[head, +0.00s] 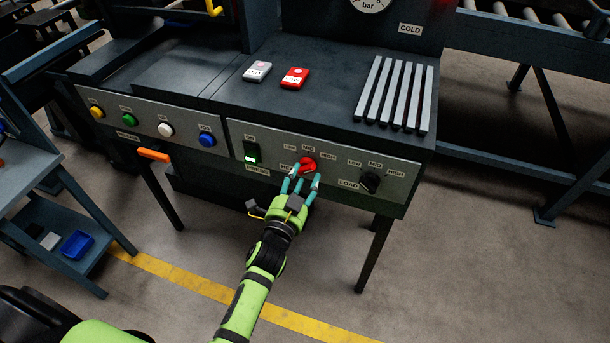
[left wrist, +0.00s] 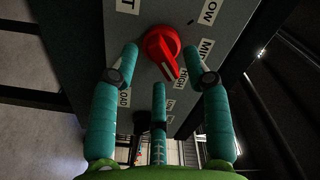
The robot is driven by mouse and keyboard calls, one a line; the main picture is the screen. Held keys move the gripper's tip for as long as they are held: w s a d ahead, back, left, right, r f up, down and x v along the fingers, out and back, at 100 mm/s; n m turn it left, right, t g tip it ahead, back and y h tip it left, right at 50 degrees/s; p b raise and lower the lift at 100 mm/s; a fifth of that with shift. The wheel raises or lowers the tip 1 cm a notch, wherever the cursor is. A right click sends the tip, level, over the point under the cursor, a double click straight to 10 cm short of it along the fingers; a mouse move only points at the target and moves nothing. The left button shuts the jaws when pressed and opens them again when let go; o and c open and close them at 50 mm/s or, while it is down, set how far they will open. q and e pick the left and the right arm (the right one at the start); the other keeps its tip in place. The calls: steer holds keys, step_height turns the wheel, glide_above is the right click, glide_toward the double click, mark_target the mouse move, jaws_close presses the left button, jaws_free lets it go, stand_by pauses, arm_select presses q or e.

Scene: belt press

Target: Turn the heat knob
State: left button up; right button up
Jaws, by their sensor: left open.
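The red heat knob (head: 307,162) is on the grey front panel, below the LOW, MID and HIGH labels; the gripper partly covers it in the head view. In the left wrist view the knob (left wrist: 161,46) shows clearly, its pointer end beside the HIGH label (left wrist: 183,79). My left gripper (head: 302,180) is open in front of the knob, with two teal fingers spread on either side of it and a third finger below in the left wrist view. I cannot tell whether any finger touches it. My right gripper is not in view.
An orange handle (head: 154,155) sticks out further left. A red box (head: 295,77), a silver box (head: 257,71) and grey bars (head: 394,94) lie on top.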

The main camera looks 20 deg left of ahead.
arm_select(q)
steer(key=shift+w, duration=0.55)
steer(key=shift+d, duration=0.1)
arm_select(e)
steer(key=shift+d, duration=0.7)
arm_select(q)
jaws_close()
